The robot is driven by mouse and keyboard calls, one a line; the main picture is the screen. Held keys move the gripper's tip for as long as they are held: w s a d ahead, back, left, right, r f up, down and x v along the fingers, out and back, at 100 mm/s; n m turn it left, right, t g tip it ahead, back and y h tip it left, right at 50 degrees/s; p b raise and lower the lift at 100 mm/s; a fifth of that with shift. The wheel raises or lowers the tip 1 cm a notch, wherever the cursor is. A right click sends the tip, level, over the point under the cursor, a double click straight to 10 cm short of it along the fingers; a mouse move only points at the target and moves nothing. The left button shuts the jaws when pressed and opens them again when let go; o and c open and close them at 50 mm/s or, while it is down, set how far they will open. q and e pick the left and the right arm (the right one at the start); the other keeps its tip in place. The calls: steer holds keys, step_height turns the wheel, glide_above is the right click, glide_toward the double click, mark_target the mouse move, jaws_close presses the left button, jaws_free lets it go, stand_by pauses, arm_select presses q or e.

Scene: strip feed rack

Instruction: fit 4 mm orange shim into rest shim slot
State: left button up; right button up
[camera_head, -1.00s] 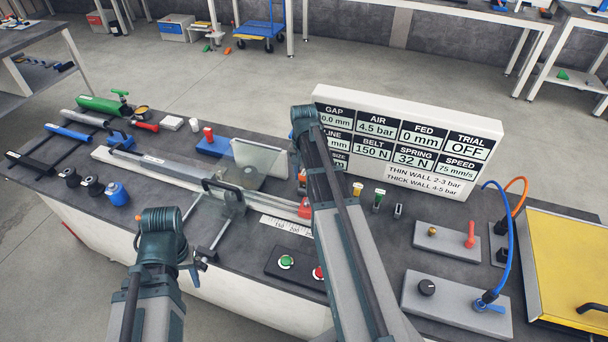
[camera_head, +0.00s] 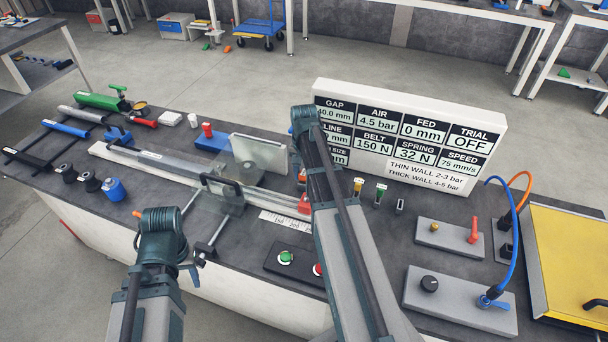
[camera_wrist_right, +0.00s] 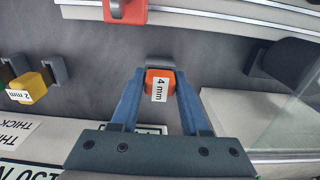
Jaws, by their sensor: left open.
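The 4 mm orange shim (camera_wrist_right: 161,82) shows in the right wrist view with its label facing the camera. My right gripper (camera_wrist_right: 163,90) has its two blue fingers close against both sides of it. A dark grey holder piece (camera_wrist_right: 162,61) is just beyond the shim; I cannot tell whether the shim is clear of it. In the head view my right arm hides the right gripper and the shim. My left gripper (camera_head: 193,272) is mostly hidden behind its own arm, low at the left front of the bench, apart from the shim. I cannot identify the rest shim slot for certain.
A yellow 2 mm shim (camera_wrist_right: 30,86) stands in its holder beside the right gripper. A red block (camera_wrist_right: 125,10) and pale rails lie beyond. A clear panel (camera_wrist_right: 285,125) is close at right. The white display board (camera_head: 470,120) stands behind my right arm.

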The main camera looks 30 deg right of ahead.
steer(key=o, duration=0.4)
steer(key=shift+r, duration=0.1)
step_height(320, 180, up, 14)
steer(key=p, duration=1.3)
steer(key=shift+p, duration=0.4)
steer(key=shift+f, duration=0.2)
